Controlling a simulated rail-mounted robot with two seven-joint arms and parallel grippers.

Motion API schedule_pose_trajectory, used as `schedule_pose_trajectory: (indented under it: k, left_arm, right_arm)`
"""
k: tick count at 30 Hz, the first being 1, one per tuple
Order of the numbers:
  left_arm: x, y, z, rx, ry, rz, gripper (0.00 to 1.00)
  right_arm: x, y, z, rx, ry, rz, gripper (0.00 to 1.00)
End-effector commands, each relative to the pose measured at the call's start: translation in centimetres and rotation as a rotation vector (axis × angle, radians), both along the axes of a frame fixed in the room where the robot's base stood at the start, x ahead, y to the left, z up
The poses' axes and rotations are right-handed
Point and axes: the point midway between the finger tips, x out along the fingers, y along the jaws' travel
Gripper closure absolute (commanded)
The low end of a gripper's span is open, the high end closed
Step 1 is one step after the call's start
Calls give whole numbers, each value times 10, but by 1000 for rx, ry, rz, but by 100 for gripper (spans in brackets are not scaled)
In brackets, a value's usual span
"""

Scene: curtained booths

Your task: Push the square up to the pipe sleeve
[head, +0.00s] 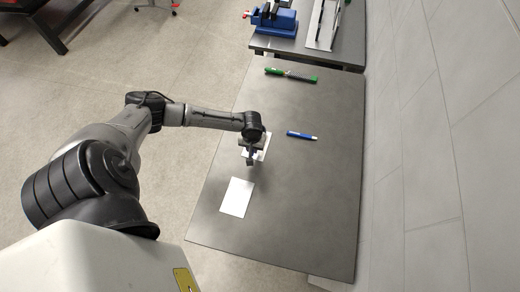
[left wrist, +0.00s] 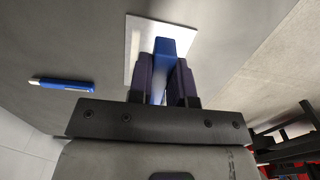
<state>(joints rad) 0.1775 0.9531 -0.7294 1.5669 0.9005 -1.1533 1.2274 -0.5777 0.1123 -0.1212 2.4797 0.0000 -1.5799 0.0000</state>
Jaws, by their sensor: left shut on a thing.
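My left gripper (head: 251,160) is over the table, with its jaws shut on a blue piece (left wrist: 165,62). In the left wrist view the blue piece stands between the two dark fingers. A flat white plate (left wrist: 135,42) lies behind it; the plate's edge also shows beside the gripper in the head view (head: 265,143). The fingers and blue piece hide part of it. I cannot tell whether the blue piece is the square or is joined to the plate. No thing is clearly recognisable as the pipe sleeve. My right gripper is not in view.
A white rectangle (head: 237,197) lies on the grey table (head: 310,205), nearer me. A blue pen-like thing (head: 301,135) lies right of the gripper. A green-and-black tool (head: 291,75) lies at the far end. A blue vise (head: 274,20) stands beyond. A wall runs along the right.

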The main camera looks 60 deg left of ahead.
Motion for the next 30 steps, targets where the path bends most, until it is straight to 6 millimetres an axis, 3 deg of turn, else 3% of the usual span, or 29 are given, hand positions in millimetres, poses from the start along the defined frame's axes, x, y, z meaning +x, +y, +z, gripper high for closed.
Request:
schedule_pose_trajectory:
  k: [12, 20, 30]
  left_arm:
    - [0, 1, 1, 0, -1, -1, 100]
    - [0, 1, 4, 1, -1, 0, 100]
    - [0, 1, -19, 1, -1, -1, 100]
  right_arm:
    - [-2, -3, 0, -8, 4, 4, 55]
    - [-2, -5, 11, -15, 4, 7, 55]
    - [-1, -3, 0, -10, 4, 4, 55]
